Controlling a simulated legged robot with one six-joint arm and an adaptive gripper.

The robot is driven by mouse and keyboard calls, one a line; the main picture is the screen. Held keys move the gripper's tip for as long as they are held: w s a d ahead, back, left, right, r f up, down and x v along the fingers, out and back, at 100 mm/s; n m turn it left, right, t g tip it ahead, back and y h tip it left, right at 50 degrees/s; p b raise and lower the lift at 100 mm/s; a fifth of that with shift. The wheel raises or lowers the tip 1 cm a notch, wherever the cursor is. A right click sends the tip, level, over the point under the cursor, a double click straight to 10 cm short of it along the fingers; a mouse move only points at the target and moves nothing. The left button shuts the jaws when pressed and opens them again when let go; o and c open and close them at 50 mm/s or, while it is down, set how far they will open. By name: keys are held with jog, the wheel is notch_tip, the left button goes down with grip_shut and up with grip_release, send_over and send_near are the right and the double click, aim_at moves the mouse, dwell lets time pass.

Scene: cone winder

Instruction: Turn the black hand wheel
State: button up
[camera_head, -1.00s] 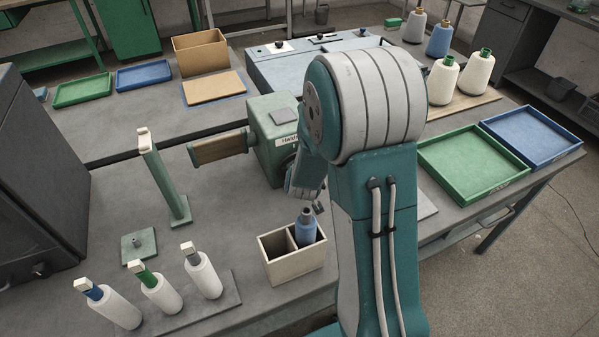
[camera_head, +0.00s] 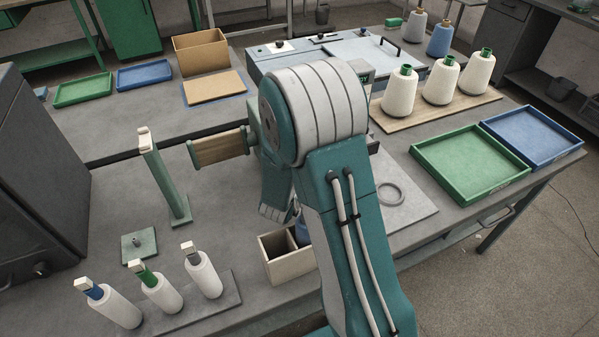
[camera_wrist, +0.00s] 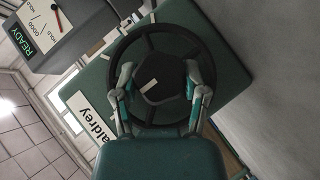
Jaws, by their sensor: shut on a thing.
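The black hand wheel (camera_wrist: 166,30) fills the middle of the wrist view, with its spokes and a dark hub bearing a pale mark. My gripper (camera_wrist: 157,82) has one finger on each side of the hub, inside the rim, and is shut on it. In the head view my gripper (camera_head: 275,212) shows only in part below my arm, beside the winder. My arm hides the wheel and most of the winder there. The green winder housing (camera_wrist: 218,55) lies behind the wheel in the wrist view.
In the wrist view a dial box with a lit READY sign (camera_wrist: 42,42) sits at upper left. In the head view a divided box (camera_head: 289,268) stands near my gripper. A wooden roller (camera_head: 218,150) sticks out left. Green tray (camera_head: 468,198) and white cones (camera_head: 440,82) stand right.

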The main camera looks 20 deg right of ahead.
jog(key=shift+w+a+r, duration=0.1)
jog(key=shift+w+a, duration=0.05)
jog(key=shift+w, duration=0.05)
jog(key=o, duration=1.2)
jog(key=shift+w, duration=0.1)
jog(key=shift+c, duration=0.2)
notch_tip(320, 180, up, 10)
jog(key=shift+f, duration=0.1)
jog(key=shift+a, duration=0.1)
